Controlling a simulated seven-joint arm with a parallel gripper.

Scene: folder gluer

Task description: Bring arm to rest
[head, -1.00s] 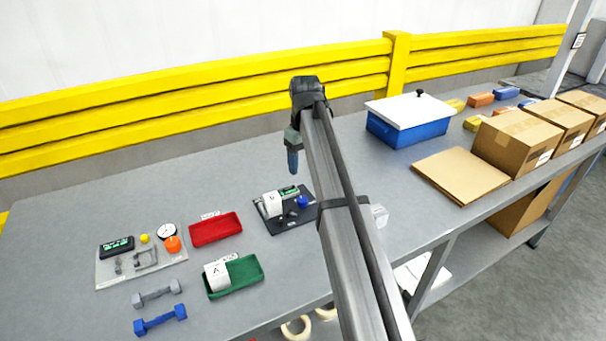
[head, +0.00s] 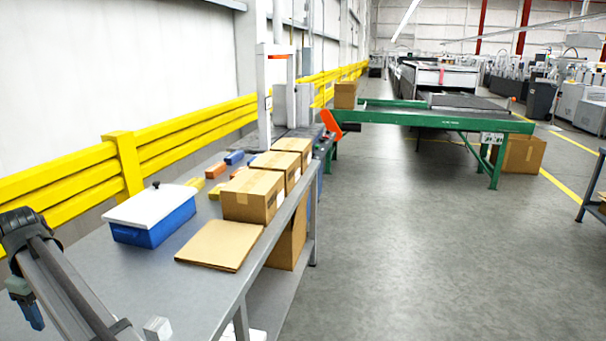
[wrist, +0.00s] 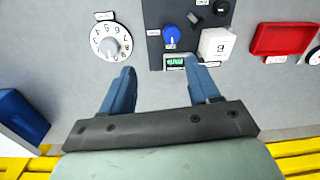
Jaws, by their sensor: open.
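My gripper (wrist: 158,66) shows in the wrist view with its two blue fingers apart and nothing between them. It hangs above the grey bench. In the head view my gripper (head: 32,316) is at the lower left edge, pointing down, partly cut off by the frame. Beyond the fingertips in the wrist view lies a dark panel (wrist: 155,48) with a blue knob (wrist: 172,36), a white block (wrist: 214,44) and a small green display (wrist: 175,62). A white numbered dial (wrist: 111,42) is left of the panel. No contact with any of these shows.
A blue box with a white lid (head: 150,215) stands on the bench beside my arm. Flat cardboard (head: 220,246) and cartons (head: 248,195) lie further right. A yellow rail (head: 180,137) runs behind the bench. A red tray (wrist: 283,38) is right of the panel. The floor right of the bench is open.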

